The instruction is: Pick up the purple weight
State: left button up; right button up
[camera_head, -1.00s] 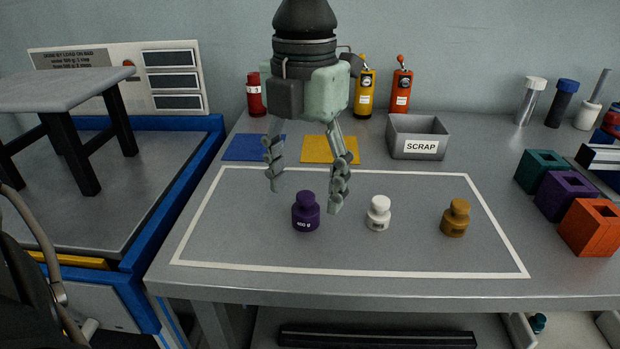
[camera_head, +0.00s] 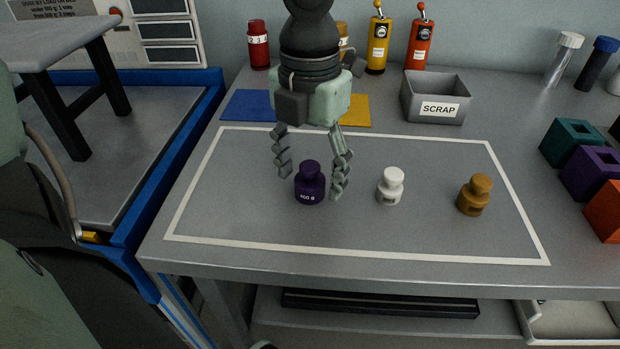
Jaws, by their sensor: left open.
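The purple weight (camera_head: 310,184), marked 400 g or similar, stands upright on the grey table inside the white outline. My left gripper (camera_head: 311,186) points down with its fingers spread, one on either side of the purple weight in the picture. The right fingertip reaches down close beside the weight; I cannot tell whether it touches. Nothing is held. My right gripper is not in view.
A white weight (camera_head: 390,187) and a brown weight (camera_head: 474,195) stand to the right. The grey SCRAP bin (camera_head: 436,97) is behind them. Teal (camera_head: 571,143) and purple (camera_head: 590,172) open blocks are at the right edge. The outline's front area is clear.

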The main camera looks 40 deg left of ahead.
pick_arm(q)
jog(key=shift+f, duration=0.15)
grip_shut()
dwell(0.4)
jog(key=shift+w, duration=0.1)
